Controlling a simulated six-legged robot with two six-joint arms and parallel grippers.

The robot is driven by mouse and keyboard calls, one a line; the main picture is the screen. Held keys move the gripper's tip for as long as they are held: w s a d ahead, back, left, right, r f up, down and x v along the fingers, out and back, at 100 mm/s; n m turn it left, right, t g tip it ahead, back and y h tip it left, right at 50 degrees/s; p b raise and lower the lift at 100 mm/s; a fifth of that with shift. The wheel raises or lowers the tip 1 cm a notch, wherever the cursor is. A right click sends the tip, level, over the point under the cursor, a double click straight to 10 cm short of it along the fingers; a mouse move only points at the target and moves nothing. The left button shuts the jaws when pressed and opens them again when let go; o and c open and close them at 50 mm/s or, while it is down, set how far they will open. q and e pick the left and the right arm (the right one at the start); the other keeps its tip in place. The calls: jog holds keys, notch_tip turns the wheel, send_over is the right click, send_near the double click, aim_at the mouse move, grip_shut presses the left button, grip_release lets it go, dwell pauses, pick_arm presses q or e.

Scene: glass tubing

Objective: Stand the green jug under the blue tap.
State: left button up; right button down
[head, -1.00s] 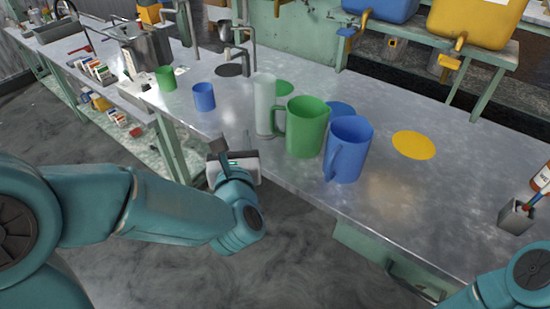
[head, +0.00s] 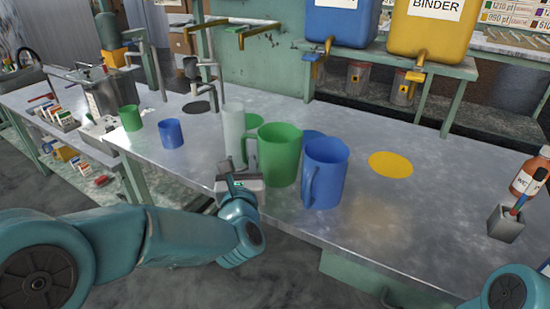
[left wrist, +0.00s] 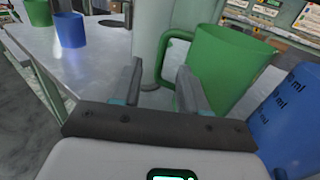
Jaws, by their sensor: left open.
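The green jug (head: 281,158) stands upright on the metal bench, its handle (head: 247,148) to the left. It also shows in the left wrist view (left wrist: 226,68). My left gripper (head: 229,166) is open and empty at the bench's front edge, just left of the jug. In the left wrist view its fingers (left wrist: 161,82) point toward the handle, which shows between the tips; I cannot tell whether they surround it. The blue tank's tap (head: 319,63) hangs at the back. A blue disc (head: 312,134) on the bench is mostly hidden by jugs. My right gripper is out of view.
A blue jug (head: 325,172) stands close right of the green jug. A pale cylinder (head: 233,132) stands just behind the handle. Small green (head: 130,118) and blue cups (head: 171,133) are at the left. A yellow disc (head: 390,165) lies on clear bench at the right.

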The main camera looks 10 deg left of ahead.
aim_at(243, 147)
pick_arm(q)
jog(key=x, duration=0.5)
jog(key=shift+w+p, duration=0.3)
jog(key=shift+p, duration=0.1)
jog(key=shift+r, duration=0.1)
grip_shut()
